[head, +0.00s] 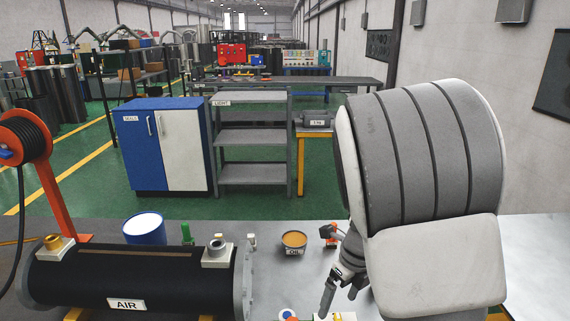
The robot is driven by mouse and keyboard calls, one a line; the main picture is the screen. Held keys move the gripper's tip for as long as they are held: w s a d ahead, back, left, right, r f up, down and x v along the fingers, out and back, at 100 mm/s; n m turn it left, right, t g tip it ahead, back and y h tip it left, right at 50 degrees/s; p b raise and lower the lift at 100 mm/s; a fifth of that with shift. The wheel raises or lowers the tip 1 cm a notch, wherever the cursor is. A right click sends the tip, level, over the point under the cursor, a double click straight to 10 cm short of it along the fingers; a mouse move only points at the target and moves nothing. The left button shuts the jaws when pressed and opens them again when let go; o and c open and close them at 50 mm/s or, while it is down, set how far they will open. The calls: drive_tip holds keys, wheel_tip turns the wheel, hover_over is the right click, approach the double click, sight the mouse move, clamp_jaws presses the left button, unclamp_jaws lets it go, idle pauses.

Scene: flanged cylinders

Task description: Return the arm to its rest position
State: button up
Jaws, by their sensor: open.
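My arm (420,170) fills the right side of the head view, with its large grey and white links close to the camera. My gripper (342,297) hangs below and to the left of these links, over the grey table (270,285). Its small dark fingers are spread apart, and I see nothing between them. Part of the wrist is hidden behind the arm link. A black flanged cylinder (80,281) labelled AIR lies on the table at the lower left, well apart from my gripper.
An orange tin (294,240) labelled OIL and a small red-orange object (329,231) stand near my gripper. A blue-and-white can (145,229) stands behind the cylinder. A red hose reel (30,150) rises at the left. A blue cabinet (140,155) and grey shelf (252,180) stand beyond.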

drive_tip(key=s+d+r+n+t, duration=0.1)
drive_tip(key=s+r+n+t, duration=0.1)
drive_tip(key=s+r+n, duration=0.6)
drive_tip(key=s+r+n+t+h, duration=0.1)
drive_tip(key=s+r+n+t, duration=0.2)
drive_tip(key=s+r+n, duration=0.6)
drive_tip(key=r+n, duration=0.1)
drive_tip(key=n, duration=1.1)
drive_tip(key=shift+s+d+r+h, duration=0.25)
drive_tip(key=shift+s+d+h, duration=0.05)
drive_tip(key=shift+d, duration=0.05)
